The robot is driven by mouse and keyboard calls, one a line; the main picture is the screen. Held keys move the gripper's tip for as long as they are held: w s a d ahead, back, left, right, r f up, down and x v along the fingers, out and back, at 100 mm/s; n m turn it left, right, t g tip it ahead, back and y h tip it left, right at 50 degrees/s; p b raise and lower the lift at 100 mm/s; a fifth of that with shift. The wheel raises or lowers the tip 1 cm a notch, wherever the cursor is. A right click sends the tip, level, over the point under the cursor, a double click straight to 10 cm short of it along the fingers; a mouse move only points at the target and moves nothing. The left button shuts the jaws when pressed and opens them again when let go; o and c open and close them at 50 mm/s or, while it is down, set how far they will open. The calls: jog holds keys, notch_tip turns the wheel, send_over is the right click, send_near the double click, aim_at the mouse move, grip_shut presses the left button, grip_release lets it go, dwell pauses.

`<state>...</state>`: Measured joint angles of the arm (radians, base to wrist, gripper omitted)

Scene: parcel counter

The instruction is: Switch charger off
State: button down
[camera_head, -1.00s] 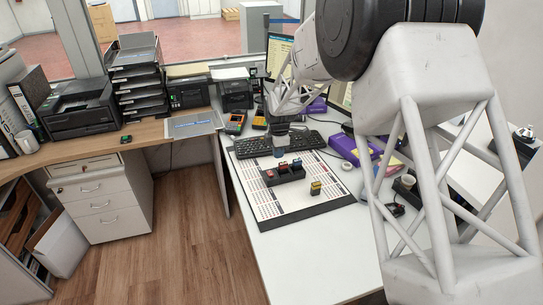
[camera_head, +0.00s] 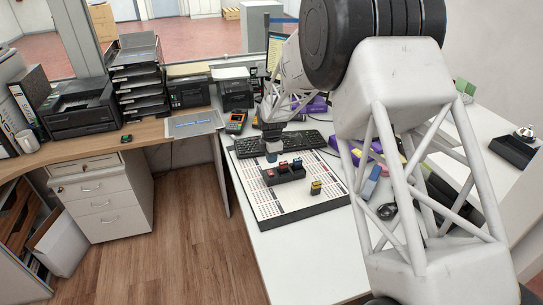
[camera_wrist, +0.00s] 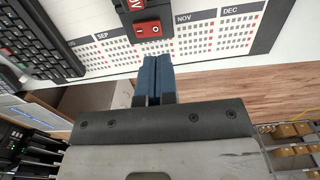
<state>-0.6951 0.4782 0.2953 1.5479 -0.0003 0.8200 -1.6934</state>
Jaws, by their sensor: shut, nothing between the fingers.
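The black charger (camera_head: 287,178) sits on the calendar desk mat (camera_head: 262,207), with small red and blue blocks in its top. In the wrist view, a red rocker switch (camera_wrist: 148,28) with a small white mark shows on the black charger housing, and part of another red piece (camera_wrist: 133,4) shows at the top edge. My gripper (camera_wrist: 157,57) is shut and empty, its blue fingers side by side. The fingertips appear just short of the switch in the picture; contact cannot be told. In the head view, my gripper (camera_head: 271,157) is by the charger's far left end.
A yellow and dark block (camera_head: 316,188) stands on the mat to the right of the charger. A black keyboard (camera_head: 300,140) lies behind the charger. Purple boxes and a cable lie to the right, partly behind my arm. The mat's front is clear.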

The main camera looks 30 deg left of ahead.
aim_at(272, 175)
jog(key=shift+f, duration=2.85)
jog(key=shift+f, duration=0.65)
dwell(0.9)
jog(key=shift+r, duration=1.85)
dwell(1.8)
